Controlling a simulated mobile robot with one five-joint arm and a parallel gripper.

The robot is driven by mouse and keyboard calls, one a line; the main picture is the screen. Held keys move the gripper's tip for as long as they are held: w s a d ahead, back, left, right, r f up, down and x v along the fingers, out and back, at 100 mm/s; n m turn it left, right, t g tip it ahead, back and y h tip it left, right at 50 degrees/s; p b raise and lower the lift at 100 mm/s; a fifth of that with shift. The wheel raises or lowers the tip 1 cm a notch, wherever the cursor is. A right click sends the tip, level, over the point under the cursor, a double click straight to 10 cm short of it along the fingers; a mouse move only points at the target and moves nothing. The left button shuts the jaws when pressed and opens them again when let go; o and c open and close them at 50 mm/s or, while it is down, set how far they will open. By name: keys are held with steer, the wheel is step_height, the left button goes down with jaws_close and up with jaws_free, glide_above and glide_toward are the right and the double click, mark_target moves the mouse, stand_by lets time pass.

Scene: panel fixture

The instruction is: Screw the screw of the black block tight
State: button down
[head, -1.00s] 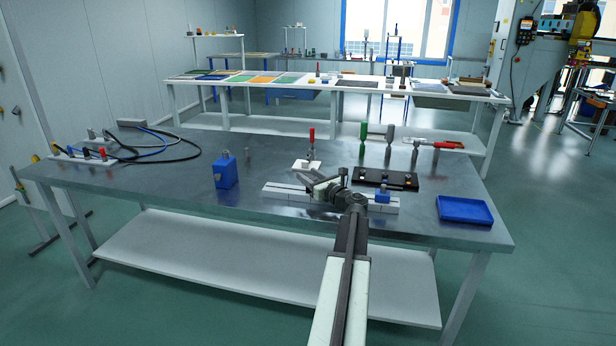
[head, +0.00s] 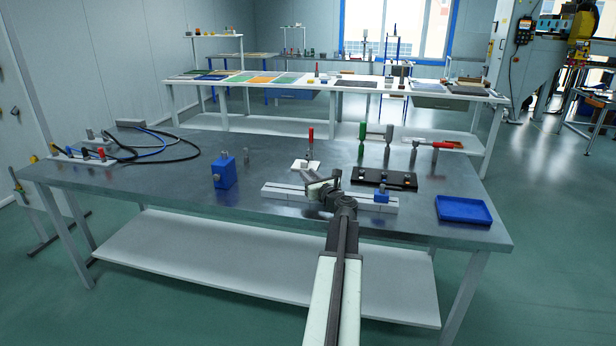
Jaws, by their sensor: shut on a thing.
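My gripper (head: 314,186) is over the middle of the white rail (head: 280,191), with my arm reaching in from the front. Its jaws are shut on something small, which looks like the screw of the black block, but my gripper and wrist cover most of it. A dark shape (head: 315,195) under the jaws appears to be the black block on the rail. I cannot make out its outline or how deep the screw sits.
A small blue block (head: 381,196) is at the rail's right end. A larger blue block (head: 224,172) stands to the left. Behind are a black panel (head: 368,184) and a red-handled clamp (head: 311,135). A blue tray (head: 463,211) lies to the right. The table's left front is clear.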

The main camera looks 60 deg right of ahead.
steer(key=m+g+h, duration=0.4)
steer(key=h, duration=0.1)
steer(key=shift+s+d+g, duration=0.3)
steer(key=m+g+h, duration=0.1)
steer(key=g, duration=0.1)
steer(key=m+g+h, duration=0.1)
steer(key=m+g, duration=0.1)
steer(key=m+g+h, duration=0.1)
steer(key=m+g, duration=0.1)
steer(key=shift+s+d+g, duration=0.3)
steer(key=shift+s+d, duration=0.05)
steer(key=shift+s, duration=0.05)
steer(key=m+g, duration=0.1)
steer(key=g, duration=0.1)
steer(key=s+m+g, duration=0.1)
steer(key=m+g, duration=0.1)
steer(key=g, duration=0.1)
steer(key=shift+d, duration=0.1)
steer(key=shift+s+m+g, duration=0.2)
steer(key=shift+m+g, duration=0.55)
steer(key=shift+g, duration=0.3)
steer(key=shift+s+m+g, duration=0.2)
steer(key=shift+m+g, duration=0.55)
steer(key=shift+g, duration=0.3)
steer(key=shift+s+g+y, duration=0.1)
steer(key=shift+g+y, duration=0.2)
steer(key=c, duration=1.2)
jaws_free()
